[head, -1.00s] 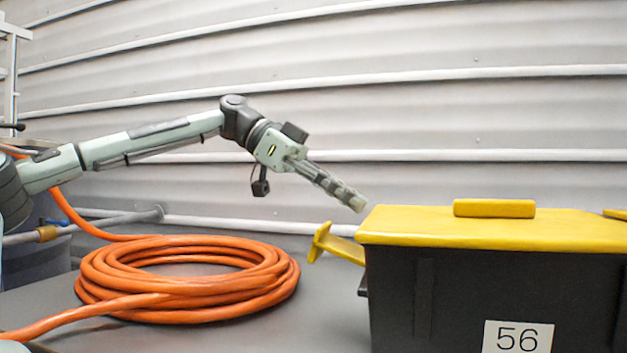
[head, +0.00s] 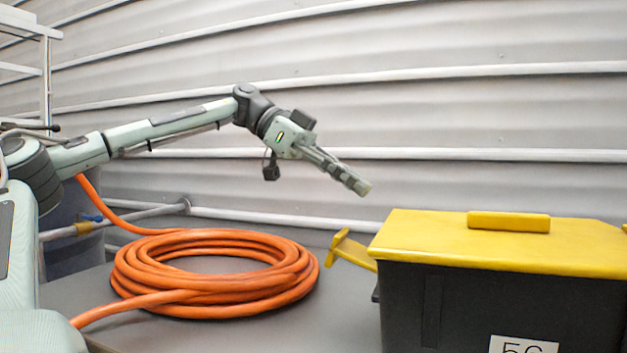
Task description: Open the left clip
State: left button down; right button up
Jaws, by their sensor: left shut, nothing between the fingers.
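The black box (head: 460,305) with a yellow lid (head: 430,240) stands at the right of the head view. Its yellow left clip (head: 351,252) sticks out to the left from the lid's left end, swung away from the box wall and tilted upward. My left gripper (head: 364,189) is shut and empty. It hangs in the air above the clip, apart from both clip and lid. My right gripper is not in view.
A coil of orange hose (head: 215,272) lies on the grey table (head: 225,335) left of the box, its tail running up to the left. A yellow handle (head: 508,222) stands on the lid. A corrugated wall closes off the back.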

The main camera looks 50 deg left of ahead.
pick_arm(q)
jog(key=s+a, duration=0.3)
jog(key=a, duration=0.2)
jog(key=shift+s+a+b, duration=0.3)
jog(key=shift+a+b, duration=0.1)
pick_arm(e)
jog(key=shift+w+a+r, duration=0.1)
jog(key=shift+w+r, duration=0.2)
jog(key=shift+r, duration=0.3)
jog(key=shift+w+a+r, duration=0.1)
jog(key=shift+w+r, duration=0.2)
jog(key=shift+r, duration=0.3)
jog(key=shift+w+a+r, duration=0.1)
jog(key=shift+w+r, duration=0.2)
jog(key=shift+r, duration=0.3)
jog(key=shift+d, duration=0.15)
